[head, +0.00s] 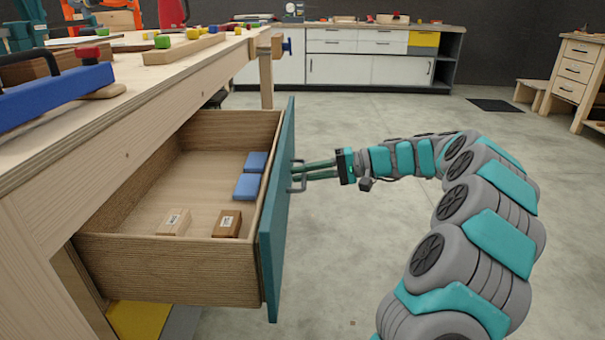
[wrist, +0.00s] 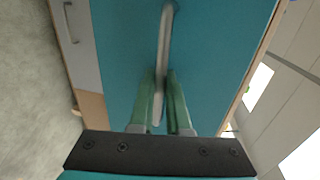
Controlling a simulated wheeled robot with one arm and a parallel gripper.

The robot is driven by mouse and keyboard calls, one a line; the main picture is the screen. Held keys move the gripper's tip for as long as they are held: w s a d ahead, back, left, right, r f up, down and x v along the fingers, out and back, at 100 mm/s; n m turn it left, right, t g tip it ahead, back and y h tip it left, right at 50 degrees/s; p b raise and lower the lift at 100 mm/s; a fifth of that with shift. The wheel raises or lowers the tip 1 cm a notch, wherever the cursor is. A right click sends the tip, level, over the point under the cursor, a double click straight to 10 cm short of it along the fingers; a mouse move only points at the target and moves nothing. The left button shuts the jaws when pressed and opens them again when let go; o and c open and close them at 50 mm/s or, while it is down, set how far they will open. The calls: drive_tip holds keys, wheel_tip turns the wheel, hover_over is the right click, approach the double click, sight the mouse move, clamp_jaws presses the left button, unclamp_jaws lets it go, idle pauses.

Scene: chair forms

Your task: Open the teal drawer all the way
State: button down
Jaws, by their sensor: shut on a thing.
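The teal drawer (head: 278,215) stands far out of the workbench, with its wooden box and inside in plain view. Its teal front also fills much of the wrist view (wrist: 120,50). A grey bar handle (head: 297,178) is on the front; it runs between my fingers in the wrist view (wrist: 165,45). My gripper (head: 305,171) is shut on the handle, with a green finger on each side of it (wrist: 160,100). Whether the drawer is at its end stop cannot be told.
Inside the drawer lie two blue blocks (head: 248,187), a light wooden block (head: 174,222) and a brown block (head: 227,224). The workbench top (head: 140,85) holds tools and coloured pieces. White cabinets (head: 370,70) stand at the back. The floor (head: 330,120) behind my arm is clear.

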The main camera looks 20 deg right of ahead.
drive_tip(key=c, duration=1.2)
unclamp_jaws()
drive_tip(key=shift+o, duration=0.2)
drive_tip(key=v, duration=0.7)
drive_tip(key=shift+d, duration=0.4)
drive_tip(key=shift+s, duration=0.1)
